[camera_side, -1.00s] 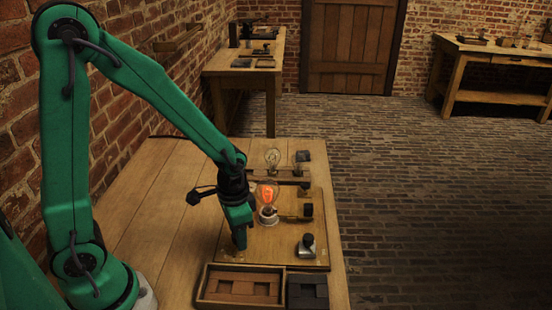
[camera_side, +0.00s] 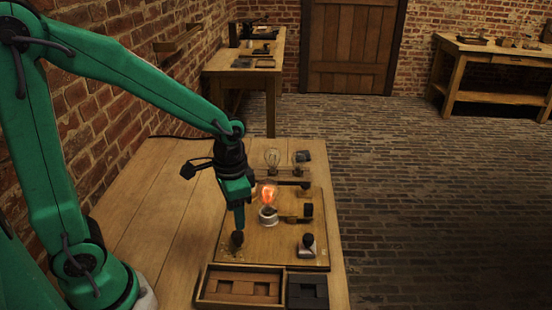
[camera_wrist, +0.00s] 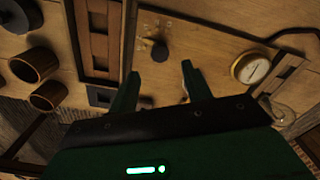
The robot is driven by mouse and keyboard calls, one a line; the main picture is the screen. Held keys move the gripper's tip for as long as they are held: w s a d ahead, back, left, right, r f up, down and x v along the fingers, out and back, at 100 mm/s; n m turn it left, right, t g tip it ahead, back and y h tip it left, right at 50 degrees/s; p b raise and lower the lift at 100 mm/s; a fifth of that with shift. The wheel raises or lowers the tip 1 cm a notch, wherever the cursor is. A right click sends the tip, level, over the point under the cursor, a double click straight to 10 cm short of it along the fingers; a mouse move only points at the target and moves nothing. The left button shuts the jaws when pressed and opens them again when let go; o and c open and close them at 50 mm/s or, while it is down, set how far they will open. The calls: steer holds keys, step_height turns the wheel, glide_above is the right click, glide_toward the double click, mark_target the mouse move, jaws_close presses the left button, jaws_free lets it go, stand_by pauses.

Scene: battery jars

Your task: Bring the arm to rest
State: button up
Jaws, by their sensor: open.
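My gripper (camera_side: 239,225) is just above a small dark knob (camera_side: 237,239) at the front left of the wooden board (camera_side: 275,252). In the wrist view the fingers of my gripper (camera_wrist: 160,70) stand apart with nothing between them. The dark knob (camera_wrist: 158,48) lies beyond the fingertips, clear of both. A lit bulb (camera_side: 268,194) glows orange in a white socket on the board, to the right of my gripper.
A wooden tray (camera_side: 205,286) with brown wells and a dark block (camera_side: 307,291) are at the front. A lever switch (camera_side: 307,245) sits at the board's right. A round gauge (camera_wrist: 250,68) and brown cups (camera_wrist: 48,96) show in the wrist view. Bare table lies left.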

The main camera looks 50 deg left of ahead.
steer(key=shift+r, duration=0.5)
steer(key=shift+s+a+r, duration=0.15)
steer(key=shift+r, duration=0.4)
steer(key=s+a+r+n+t, duration=0.2)
steer(key=s+r+t, duration=0.3)
steer(key=r, duration=0.6)
steer(key=shift+s+a+r+n+t, duration=0.2)
steer(key=shift+s+a+n+t, duration=0.15)
steer(key=shift+s+n, duration=0.75)
steer(key=shift+m, duration=0.3)
steer(key=shift+c, duration=0.4)
stand_by(0.6)
